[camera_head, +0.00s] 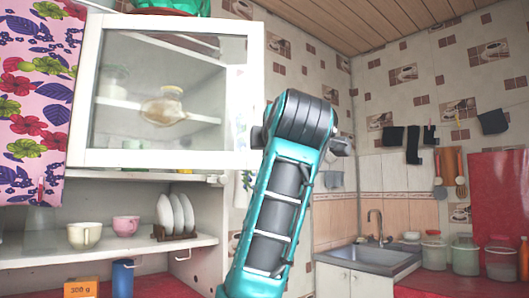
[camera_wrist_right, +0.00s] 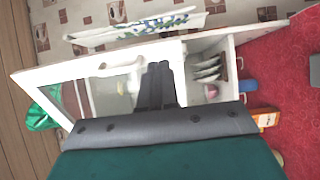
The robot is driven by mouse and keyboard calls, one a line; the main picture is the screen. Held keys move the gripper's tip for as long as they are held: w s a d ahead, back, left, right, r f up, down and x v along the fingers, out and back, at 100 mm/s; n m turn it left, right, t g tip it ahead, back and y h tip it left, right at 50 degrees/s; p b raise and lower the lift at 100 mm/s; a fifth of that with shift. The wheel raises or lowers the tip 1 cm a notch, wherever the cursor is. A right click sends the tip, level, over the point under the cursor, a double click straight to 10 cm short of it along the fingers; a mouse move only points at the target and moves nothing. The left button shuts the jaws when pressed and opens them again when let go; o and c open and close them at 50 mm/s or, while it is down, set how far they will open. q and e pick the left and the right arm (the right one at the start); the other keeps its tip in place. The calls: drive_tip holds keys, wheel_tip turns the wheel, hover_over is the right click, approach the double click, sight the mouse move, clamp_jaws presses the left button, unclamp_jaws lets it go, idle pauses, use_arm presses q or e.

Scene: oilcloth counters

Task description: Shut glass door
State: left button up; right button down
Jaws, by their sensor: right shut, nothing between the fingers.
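The glass door (camera_head: 82,120) is a white-framed pane on the upper wall cabinet, at the upper left of the head view. It appears to stand a little ajar, its right edge out past the cabinet side. Shelves, a jar and a round pot show through the glass. The door frame also shows in the right wrist view (camera_wrist_right: 40,78). My right gripper (camera_wrist_right: 158,66) is shut and empty, its dark fingers overlapping the cabinet front; I cannot tell whether they touch the door. In the head view my right arm hides the area right of the door. My left gripper is out of view.
An open shelf (camera_head: 140,247) below holds a cream cup (camera_head: 84,235), a pink cup (camera_head: 126,225) and a plate rack (camera_head: 174,236). A floral curtain (camera_head: 35,110) hangs left. A sink (camera_head: 369,257) and jars on a red counter stand right.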

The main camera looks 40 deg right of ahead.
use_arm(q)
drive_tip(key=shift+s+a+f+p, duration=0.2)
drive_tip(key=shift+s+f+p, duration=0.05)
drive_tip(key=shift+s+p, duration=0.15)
use_arm(e)
drive_tip(key=x, duration=0.8)
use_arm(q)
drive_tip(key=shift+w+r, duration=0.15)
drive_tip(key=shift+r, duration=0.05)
use_arm(e)
drive_tip(key=shift+r, duration=0.1)
